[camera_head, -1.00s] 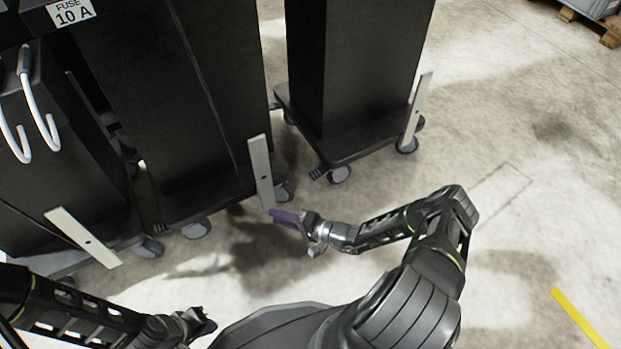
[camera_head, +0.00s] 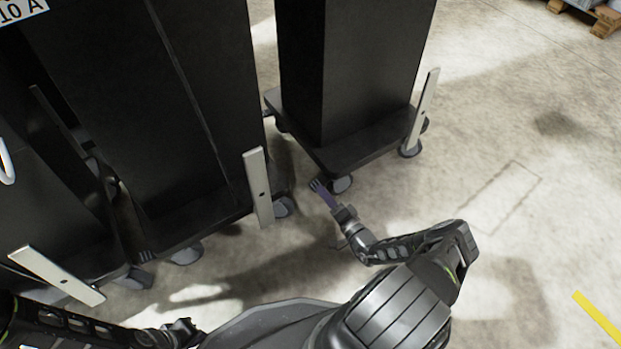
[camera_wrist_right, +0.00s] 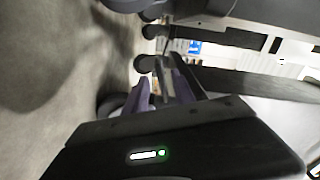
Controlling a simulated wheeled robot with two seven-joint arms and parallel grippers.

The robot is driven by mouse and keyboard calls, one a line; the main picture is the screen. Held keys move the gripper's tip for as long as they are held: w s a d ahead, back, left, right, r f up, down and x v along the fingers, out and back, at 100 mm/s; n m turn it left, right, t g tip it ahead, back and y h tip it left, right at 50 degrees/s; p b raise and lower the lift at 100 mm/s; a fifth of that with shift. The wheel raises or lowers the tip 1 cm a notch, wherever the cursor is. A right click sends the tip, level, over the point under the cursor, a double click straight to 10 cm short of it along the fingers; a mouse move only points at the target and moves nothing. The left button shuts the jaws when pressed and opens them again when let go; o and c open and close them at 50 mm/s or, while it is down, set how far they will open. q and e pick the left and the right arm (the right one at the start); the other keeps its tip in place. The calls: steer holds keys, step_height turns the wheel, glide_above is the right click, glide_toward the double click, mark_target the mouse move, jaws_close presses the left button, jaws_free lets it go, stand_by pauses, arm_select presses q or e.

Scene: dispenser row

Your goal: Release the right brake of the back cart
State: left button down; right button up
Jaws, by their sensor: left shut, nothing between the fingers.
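The back cart (camera_head: 345,150) is black and stands apart at the upper middle of the head view, on casters. A dark ridged brake pedal (camera_head: 316,184) juts out beside its near caster (camera_head: 342,184). A caster (camera_head: 410,148) at its right corner is partly covered, and I cannot make out a pedal there. My right gripper (camera_head: 327,196), with purple fingers, is low at the near corner, its tips at or close to the ridged pedal; contact is unclear. In the right wrist view its fingers (camera_wrist_right: 165,90) show, but their closure is unclear. My left gripper (camera_head: 182,328) is shut and empty at the bottom.
More black carts (camera_head: 195,110) stand at the left, with casters below. Pale upright bars (camera_head: 260,188) stick up at cart corners, one on the back cart (camera_head: 423,110). The concrete floor at the right is clear, with a yellow line (camera_head: 597,318).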

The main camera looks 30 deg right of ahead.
mark_target(313, 182)
steer(key=shift+w, duration=0.15)
steer(key=w+b, duration=0.3)
steer(key=w, duration=0.3)
steer(key=shift+w+f, duration=0.15)
steer(key=shift+f, duration=0.05)
steer(key=shift+w+d+r+b, duration=0.1)
steer(key=shift+w+r+b, duration=0.1)
steer(key=shift+w+b, duration=0.35)
steer(key=shift+w, duration=0.1)
jaws_close()
stand_by(0.7)
